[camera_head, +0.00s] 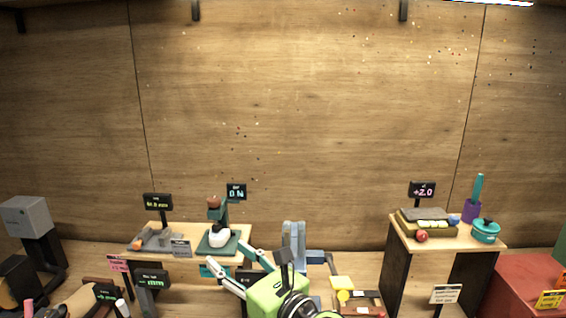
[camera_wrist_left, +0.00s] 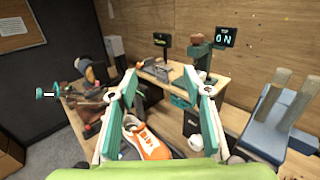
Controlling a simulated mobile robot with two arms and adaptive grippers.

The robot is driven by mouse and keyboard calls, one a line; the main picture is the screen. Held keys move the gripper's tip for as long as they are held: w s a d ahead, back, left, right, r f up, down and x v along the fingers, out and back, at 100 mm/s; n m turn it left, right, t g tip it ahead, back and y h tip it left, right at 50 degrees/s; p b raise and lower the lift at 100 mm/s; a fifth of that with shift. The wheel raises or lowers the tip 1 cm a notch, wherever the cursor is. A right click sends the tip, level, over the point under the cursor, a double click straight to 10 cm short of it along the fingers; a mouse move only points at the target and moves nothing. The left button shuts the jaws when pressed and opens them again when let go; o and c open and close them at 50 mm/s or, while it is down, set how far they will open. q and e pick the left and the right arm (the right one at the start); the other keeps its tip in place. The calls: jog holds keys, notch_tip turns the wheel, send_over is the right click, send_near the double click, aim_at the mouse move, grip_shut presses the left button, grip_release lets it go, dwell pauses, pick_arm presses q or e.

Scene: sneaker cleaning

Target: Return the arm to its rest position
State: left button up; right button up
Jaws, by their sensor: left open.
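My left gripper (camera_head: 227,258) is at the lower middle of the head view, its two pale fingers spread and pointing to the upper left. In the left wrist view my left gripper (camera_wrist_left: 160,78) is open, with nothing between its fingertips. An orange and white sneaker (camera_wrist_left: 150,143) shows beyond and below the fingers in that view, partly hidden by them. My right gripper is not in view.
The space above the benches is clear.

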pick_arm(q)
jog(key=s+a+f+n+g+h, duration=0.25)
jog(key=s+f+n+h, duration=0.2)
jog(key=f, duration=0.75)
jog(key=s+a+f+n+g+h, duration=0.1)
jog(key=s+f+n+g+h, duration=0.4)
jog(key=f, duration=0.8)
jog(key=s+a+f+n+g+h, duration=0.1)
jog(key=s+a+f+n+h, duration=0.15)
jog(key=s+n, duration=0.7)
jog(key=s+a+f+n+g+h, duration=0.1)
jog(key=s+a+f+n, duration=0.4)
jog(key=s, duration=0.7)
notch_tip(320, 180, down, 30)
jog(key=s+d+n+g+b, duration=0.1)
jog(key=s+b, duration=0.1)
jog(key=b, duration=0.4)
jog(key=s+a+f+b, duration=0.1)
jog(key=s+f+b, duration=0.1)
jog(key=s+f, duration=0.6)
jog(key=s+a+f+g+b, duration=0.1)
jog(key=s+a+f+b, duration=0.1)
jog(key=s+f, duration=0.7)
notch_tip(320, 180, down, 5)
jog(key=shift+s+r, duration=0.15)
jog(key=shift+s, duration=0.1)
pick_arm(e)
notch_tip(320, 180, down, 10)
